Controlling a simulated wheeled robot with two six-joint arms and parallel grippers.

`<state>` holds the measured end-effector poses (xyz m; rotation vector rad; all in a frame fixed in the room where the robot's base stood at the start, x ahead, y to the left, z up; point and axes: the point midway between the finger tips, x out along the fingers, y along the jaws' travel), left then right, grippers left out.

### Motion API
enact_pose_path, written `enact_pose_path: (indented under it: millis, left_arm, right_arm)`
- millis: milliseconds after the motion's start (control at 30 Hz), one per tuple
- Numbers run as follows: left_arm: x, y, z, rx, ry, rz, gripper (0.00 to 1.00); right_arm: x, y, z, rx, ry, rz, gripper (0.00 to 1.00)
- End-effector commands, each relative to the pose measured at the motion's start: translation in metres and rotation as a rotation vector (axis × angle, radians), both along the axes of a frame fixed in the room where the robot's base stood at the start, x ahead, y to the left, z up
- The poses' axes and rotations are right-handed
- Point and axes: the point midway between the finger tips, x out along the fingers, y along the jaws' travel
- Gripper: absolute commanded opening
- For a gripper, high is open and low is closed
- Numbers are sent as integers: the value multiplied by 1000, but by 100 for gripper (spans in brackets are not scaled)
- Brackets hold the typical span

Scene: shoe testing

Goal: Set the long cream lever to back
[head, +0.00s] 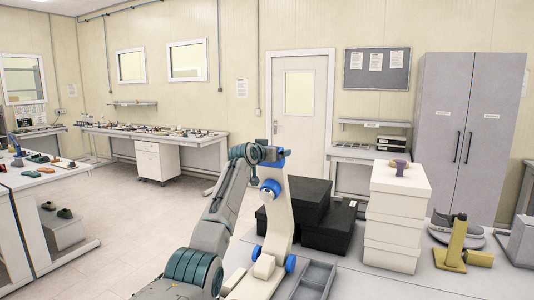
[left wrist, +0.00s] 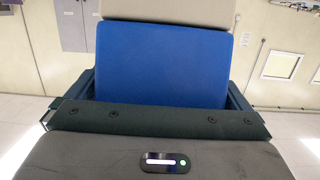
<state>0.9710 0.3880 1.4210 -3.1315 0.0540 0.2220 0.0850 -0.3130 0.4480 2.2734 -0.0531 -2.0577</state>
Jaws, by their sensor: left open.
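A long cream lever (head: 281,212) with blue round parts stands nearly upright near the middle of the head view. My left arm crosses in front of its left side. My left gripper (head: 262,154) is at the top of the cream lever, beside its blue end, and is open. In the left wrist view, a blue block (left wrist: 165,62) fills the middle between the gripper's teal sides, with a cream part (left wrist: 165,12) above it. I cannot tell whether the fingers touch the block. My right gripper is not in view.
Black boxes (head: 303,208) stand just behind the lever. White stacked boxes (head: 396,218) and a yellow device (head: 456,244) stand to the right on the grey table. A grey divided tray (head: 314,280) lies in front. Floor (head: 130,225) is clear to the left.

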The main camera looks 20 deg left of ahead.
Motion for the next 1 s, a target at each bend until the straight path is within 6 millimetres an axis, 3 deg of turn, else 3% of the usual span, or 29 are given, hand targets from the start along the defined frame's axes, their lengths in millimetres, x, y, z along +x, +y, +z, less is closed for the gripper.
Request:
enact_pose_path:
  millis: [267, 700, 1000]
  left_arm:
    - [-24, 1, -1, 3, -3, 1, 100]
    - [-89, 4, 10, 2, -3, 2, 100]
    - [-104, 3, 14, 0, 0, 0, 100]
  right_arm:
    - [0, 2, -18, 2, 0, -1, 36]
    - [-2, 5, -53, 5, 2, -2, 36]
    - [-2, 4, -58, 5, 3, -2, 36]
